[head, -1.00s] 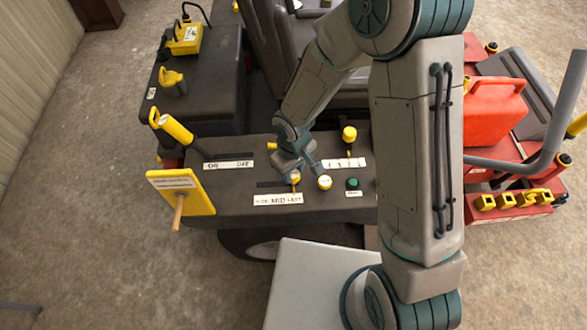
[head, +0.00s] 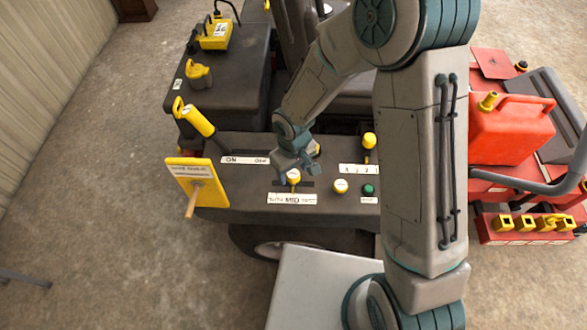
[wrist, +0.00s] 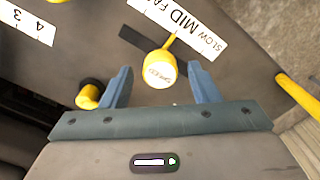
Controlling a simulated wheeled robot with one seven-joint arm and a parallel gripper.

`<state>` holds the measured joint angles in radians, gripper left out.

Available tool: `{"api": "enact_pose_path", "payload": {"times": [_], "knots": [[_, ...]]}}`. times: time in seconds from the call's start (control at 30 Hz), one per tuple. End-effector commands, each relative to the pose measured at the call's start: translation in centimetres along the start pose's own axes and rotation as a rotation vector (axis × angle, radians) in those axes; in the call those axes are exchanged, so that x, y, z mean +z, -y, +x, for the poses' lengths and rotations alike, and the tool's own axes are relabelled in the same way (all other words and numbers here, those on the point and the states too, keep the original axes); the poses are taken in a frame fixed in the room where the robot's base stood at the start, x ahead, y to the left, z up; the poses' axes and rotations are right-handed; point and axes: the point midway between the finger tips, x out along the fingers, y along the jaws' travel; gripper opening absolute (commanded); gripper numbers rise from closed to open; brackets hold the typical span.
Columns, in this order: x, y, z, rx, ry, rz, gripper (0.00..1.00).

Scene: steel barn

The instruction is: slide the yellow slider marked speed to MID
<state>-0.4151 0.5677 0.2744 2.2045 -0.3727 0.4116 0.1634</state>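The yellow slider knob marked speed (head: 293,177) stands on the dark control panel in the head view; it also shows in the wrist view (wrist: 160,70). Its pointer stem meets the white SLOW MID FAST label (head: 292,199) at about MID. My gripper (head: 307,168) is just behind and right of the knob in the head view. In the wrist view its two blue-grey fingers are spread on either side of the knob, with a visible gap on each side. The gripper is open and holds nothing.
A yellow round knob (head: 341,186) and a green button (head: 369,190) lie right of the slider. A yellow-knobbed lever (head: 369,141) stands by the numbered label. A yellow-handled lever (head: 195,118) and a yellow sign board (head: 197,182) stand left.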

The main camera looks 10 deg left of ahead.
Motion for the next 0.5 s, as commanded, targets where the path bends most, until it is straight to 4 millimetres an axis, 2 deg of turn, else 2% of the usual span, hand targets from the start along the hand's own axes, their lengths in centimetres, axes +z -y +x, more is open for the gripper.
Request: {"api": "enact_pose_path", "payload": {"times": [0.13, 0.23, 0.5], "knots": [[0.0, 0.0, -0.7, 0.000, -0.001, 0.001, 0.55], [-0.1, -0.1, -2.1, 0.001, -0.004, 0.001, 0.55], [-0.1, -0.1, -8.3, 0.002, -0.005, 0.004, 0.55]]}}
